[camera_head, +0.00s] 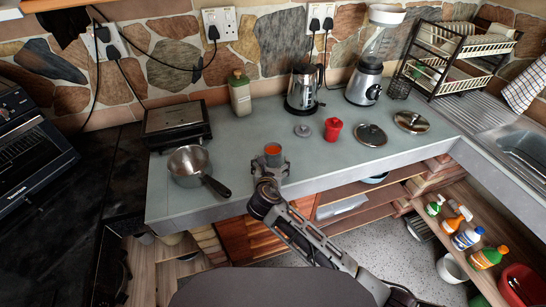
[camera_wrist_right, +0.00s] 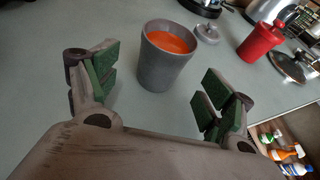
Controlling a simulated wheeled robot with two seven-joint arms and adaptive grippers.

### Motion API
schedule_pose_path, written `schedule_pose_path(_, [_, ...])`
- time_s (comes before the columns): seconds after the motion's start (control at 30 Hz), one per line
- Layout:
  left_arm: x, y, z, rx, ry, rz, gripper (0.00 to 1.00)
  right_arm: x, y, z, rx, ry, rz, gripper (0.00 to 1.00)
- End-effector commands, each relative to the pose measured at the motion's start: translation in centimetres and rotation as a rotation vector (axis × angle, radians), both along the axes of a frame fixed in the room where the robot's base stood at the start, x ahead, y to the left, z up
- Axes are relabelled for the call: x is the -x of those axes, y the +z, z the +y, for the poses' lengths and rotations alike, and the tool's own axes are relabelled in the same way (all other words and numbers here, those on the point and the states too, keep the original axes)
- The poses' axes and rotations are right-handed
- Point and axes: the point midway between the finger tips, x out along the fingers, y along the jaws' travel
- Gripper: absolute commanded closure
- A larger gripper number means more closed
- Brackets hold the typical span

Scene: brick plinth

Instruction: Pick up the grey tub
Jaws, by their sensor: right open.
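The grey tub (camera_head: 273,155) stands upright on the counter near its front edge, with something orange inside. In the right wrist view the grey tub (camera_wrist_right: 164,68) stands just beyond and between the fingers, its mouth open. My right gripper (camera_head: 268,169) reaches in from the front, at the near side of the tub. In the right wrist view my right gripper (camera_wrist_right: 160,90) is open, with green pads on both fingers, and holds nothing. My left gripper does not show.
A red canister (camera_head: 333,129) and a small grey lid (camera_head: 302,130) are to the right and behind. Pan lids (camera_head: 370,135) lie farther right. The counter (camera_head: 240,180) is bare around the tub.

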Motion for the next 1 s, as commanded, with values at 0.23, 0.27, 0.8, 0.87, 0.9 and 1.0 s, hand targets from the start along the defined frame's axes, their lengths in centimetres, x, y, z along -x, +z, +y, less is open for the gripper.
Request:
schedule_pose_path(0.23, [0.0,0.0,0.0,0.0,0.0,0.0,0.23,-1.3,-0.6,-0.1,-0.001,0.0,0.0,0.18])
schedule_pose_path(0.27, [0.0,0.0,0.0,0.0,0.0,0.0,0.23,-1.4,-0.6,-0.1,-0.001,0.0,0.0,0.18])
schedule_pose_path(0.8, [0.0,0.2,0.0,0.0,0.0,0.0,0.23,-2.1,-0.9,-0.2,0.0,0.0,0.0,0.18])
schedule_pose_path(0.87, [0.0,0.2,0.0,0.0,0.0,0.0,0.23,-2.5,-1.1,-0.3,-0.001,0.0,0.0,0.18])
schedule_pose_path(0.9, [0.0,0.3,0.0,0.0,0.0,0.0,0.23,-2.8,-1.2,-0.4,-0.001,-0.001,0.001,0.18])
schedule_pose_path(1.0, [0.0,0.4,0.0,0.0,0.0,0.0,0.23,-3.6,-1.6,-0.5,-0.001,-0.001,0.001,0.18])
